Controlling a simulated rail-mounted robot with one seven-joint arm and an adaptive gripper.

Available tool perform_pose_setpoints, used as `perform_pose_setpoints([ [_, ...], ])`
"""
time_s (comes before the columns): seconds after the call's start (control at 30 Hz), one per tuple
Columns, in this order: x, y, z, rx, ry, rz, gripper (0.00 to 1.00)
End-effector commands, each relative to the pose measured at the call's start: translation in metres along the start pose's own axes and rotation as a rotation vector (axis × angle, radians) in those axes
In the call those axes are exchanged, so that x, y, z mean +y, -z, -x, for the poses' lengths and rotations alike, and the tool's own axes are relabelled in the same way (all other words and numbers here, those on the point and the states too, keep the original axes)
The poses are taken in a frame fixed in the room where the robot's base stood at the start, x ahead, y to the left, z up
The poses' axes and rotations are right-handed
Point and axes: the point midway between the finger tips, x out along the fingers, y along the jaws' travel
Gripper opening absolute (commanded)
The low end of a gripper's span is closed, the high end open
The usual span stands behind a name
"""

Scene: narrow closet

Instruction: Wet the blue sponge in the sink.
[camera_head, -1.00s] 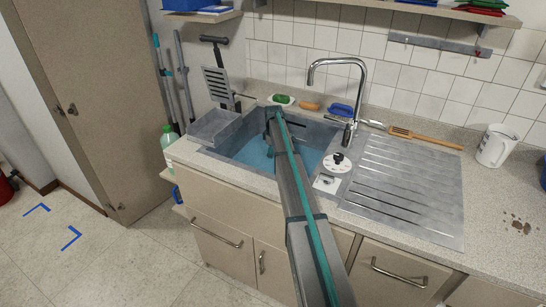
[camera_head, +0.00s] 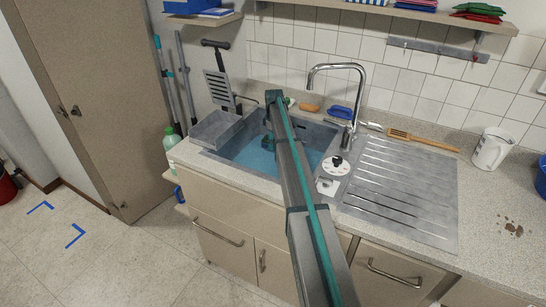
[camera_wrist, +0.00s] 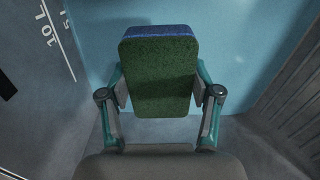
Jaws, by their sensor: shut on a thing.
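The sink (camera_head: 220,160) holds blue water (camera_head: 255,157), which also fills the upper part of the wrist view (camera_wrist: 245,50). My gripper (camera_wrist: 160,92) is shut on the blue sponge (camera_wrist: 158,31), one finger on each side. The sponge's blue layer is at the top edge and its dark green face is toward the wrist camera. In the head view my gripper (camera_head: 266,143) is low inside the sink, partly behind my arm, and the sponge cannot be made out. I cannot tell whether the sponge touches the water. The tap (camera_head: 352,95) stands behind the sink.
A grey tray (camera_head: 215,130) is at the sink's left end. A white round piece with a black knob (camera_head: 336,165) sits at the right rim, beside the ribbed drainboard (camera_head: 400,190). An orange item (camera_head: 309,107) and a blue item (camera_head: 340,111) lie behind the sink.

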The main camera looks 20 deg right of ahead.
Motion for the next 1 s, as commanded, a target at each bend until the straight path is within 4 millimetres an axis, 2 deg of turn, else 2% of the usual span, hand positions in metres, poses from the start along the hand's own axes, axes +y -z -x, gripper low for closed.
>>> perform_pose_setpoints([
  [0.1,0.000,0.000,0.014,0.000,0.000,0.000,0.35],
  [1.0,0.000,0.000,0.094,0.000,0.000,0.000,0.35],
])
